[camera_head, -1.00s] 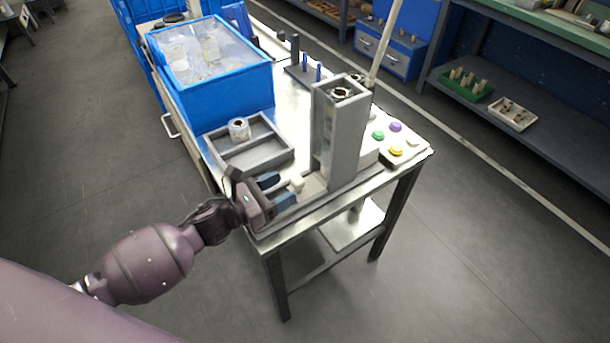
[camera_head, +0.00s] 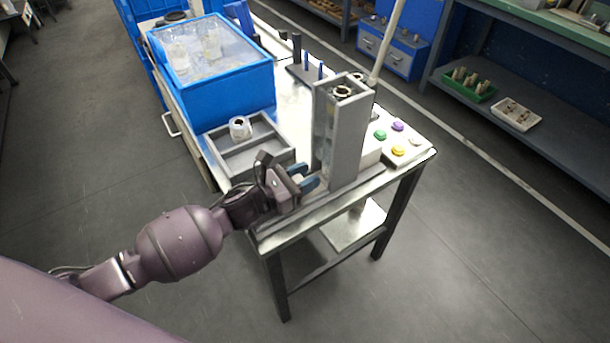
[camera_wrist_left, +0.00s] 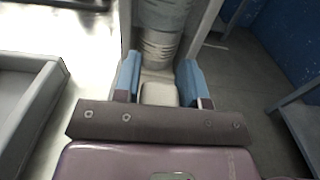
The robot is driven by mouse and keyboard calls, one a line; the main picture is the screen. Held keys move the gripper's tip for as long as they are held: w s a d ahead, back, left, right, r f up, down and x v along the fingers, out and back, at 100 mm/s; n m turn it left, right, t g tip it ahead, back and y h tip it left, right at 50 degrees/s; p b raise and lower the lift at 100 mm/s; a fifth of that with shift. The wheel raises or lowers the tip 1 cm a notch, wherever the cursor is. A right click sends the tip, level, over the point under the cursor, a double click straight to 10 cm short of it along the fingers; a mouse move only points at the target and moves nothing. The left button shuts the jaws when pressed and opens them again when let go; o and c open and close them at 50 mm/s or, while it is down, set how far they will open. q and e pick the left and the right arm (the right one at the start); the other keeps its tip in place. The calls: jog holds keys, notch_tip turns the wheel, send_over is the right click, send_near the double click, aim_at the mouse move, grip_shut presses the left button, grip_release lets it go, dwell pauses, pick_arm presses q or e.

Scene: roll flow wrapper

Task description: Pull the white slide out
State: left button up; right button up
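The white slide (camera_wrist_left: 160,94) sits at the foot of the upright grey holder (camera_head: 342,130), which also fills the top middle of the left wrist view (camera_wrist_left: 160,35). My left gripper (camera_head: 308,177) is at the base of this holder. In the left wrist view its two blue fingers (camera_wrist_left: 159,82) stand on either side of the slide, with a gap on each side, so it looks open around the slide. In the head view the gripper mostly hides the slide. My right gripper is not in view.
A grey tray (camera_head: 222,173) with a clear ring-shaped part (camera_head: 240,128) stands left of the holder. Behind it is a blue bin (camera_head: 235,103) of clear parts. A panel with coloured buttons (camera_head: 400,145) is on the right. The metal table's (camera_head: 290,232) front edge is close.

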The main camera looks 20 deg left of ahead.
pick_arm(q)
grip_shut()
jog(key=p+v, duration=0.1)
jog(key=v, duration=0.9)
jog(key=shift+p, duration=0.3)
jog(key=shift+a, duration=0.1)
jog(key=shift+o, duration=0.6)
grip_release()
jog(key=o, duration=0.3)
jog(key=shift+s+a, duration=0.15)
jog(key=shift+o, duration=0.2)
jog(key=v, duration=1)
jog(key=shift+s+a, duration=0.2)
jog(key=shift+s, duration=0.05)
